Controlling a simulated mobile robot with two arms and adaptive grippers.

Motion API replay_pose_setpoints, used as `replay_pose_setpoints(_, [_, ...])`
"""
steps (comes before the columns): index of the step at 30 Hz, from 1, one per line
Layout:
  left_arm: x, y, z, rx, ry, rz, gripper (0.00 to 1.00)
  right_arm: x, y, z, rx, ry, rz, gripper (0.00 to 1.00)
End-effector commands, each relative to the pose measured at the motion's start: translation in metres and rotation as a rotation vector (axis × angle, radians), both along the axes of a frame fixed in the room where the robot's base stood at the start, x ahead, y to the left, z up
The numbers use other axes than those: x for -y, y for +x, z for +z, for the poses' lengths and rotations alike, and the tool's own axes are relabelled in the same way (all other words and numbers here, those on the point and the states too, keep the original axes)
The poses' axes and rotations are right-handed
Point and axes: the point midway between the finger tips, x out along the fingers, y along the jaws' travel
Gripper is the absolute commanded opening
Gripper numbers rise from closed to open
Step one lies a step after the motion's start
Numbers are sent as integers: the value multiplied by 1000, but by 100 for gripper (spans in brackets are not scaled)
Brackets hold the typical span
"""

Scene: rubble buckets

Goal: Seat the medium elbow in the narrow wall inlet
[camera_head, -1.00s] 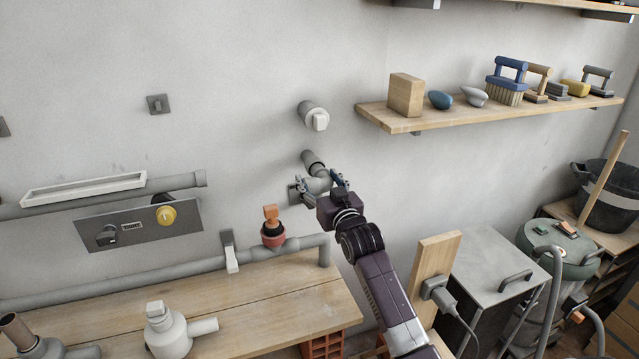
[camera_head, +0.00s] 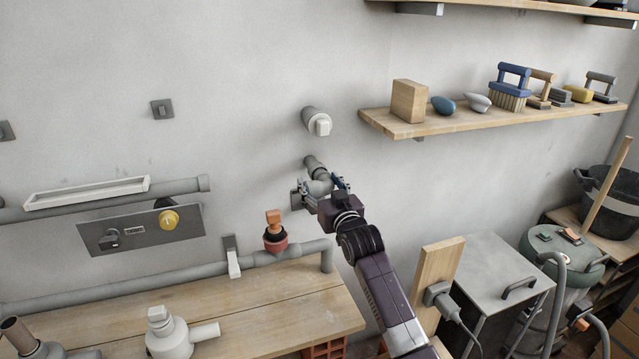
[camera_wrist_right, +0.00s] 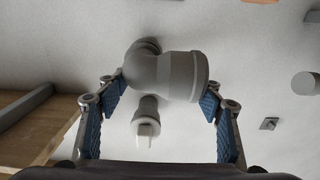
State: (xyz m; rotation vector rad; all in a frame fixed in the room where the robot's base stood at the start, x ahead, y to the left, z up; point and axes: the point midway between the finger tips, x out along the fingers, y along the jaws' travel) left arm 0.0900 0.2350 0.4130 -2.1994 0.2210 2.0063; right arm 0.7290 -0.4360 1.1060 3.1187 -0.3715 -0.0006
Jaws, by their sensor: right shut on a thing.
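The medium elbow (camera_head: 319,185), a grey bent pipe fitting, is at the wall in the head view. It also shows in the right wrist view (camera_wrist_right: 170,75), with its wide collared end pointing right and its other leg running back to the wall. My right gripper (camera_head: 326,187) is shut on the elbow, its blue pads on either side of it in the wrist view (camera_wrist_right: 163,100). A short grey pipe end, apparently the narrow wall inlet (camera_head: 313,163), shows at the elbow's back. The joint is partly hidden, so I cannot tell how deep it sits. My left gripper is not in view.
A white-capped wall pipe (camera_head: 316,121) sticks out above the elbow. A tool shelf (camera_head: 440,123) is at right. Below left are a bench (camera_head: 270,310), a grey pipe run (camera_head: 130,275) and an orange-topped valve (camera_head: 274,236). A wooden post (camera_head: 437,275) stands near my right arm.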

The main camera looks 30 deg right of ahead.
Motion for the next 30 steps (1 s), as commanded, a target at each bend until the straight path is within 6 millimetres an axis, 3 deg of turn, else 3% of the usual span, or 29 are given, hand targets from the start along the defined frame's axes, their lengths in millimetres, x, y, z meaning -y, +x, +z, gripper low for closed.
replay_pose_setpoints(30, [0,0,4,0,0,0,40,2,7,1,2,0,0,12])
